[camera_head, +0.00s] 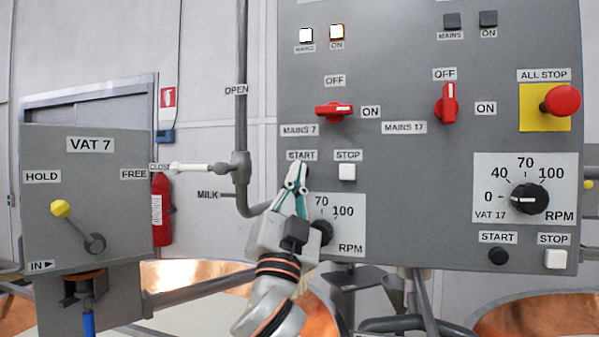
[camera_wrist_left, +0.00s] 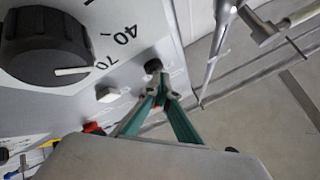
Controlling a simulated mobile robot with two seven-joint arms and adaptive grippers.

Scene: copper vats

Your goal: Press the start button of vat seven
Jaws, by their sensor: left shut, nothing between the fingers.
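The vat seven start button is a black round button, mostly hidden behind my fingertips below the START label (camera_head: 301,155) in the head view. It shows clearly in the left wrist view (camera_wrist_left: 153,66). My left gripper (camera_head: 297,176) is shut and empty, with its green-sided fingers pointing up at the button. In the left wrist view its fingertips (camera_wrist_left: 160,82) are right at the button's edge; I cannot tell whether they touch it. The white stop button (camera_head: 347,171) is just to the right. My right gripper is not in view.
The red Mains 7 switch (camera_head: 334,110) lies horizontal, with two lit lamps (camera_head: 306,35) above. The vat 7 speed knob (camera_head: 322,231) is partly behind my gripper. The milk pipe (camera_head: 242,190) runs close on the left. Vat 17 controls and a red all-stop button (camera_head: 562,101) are at right.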

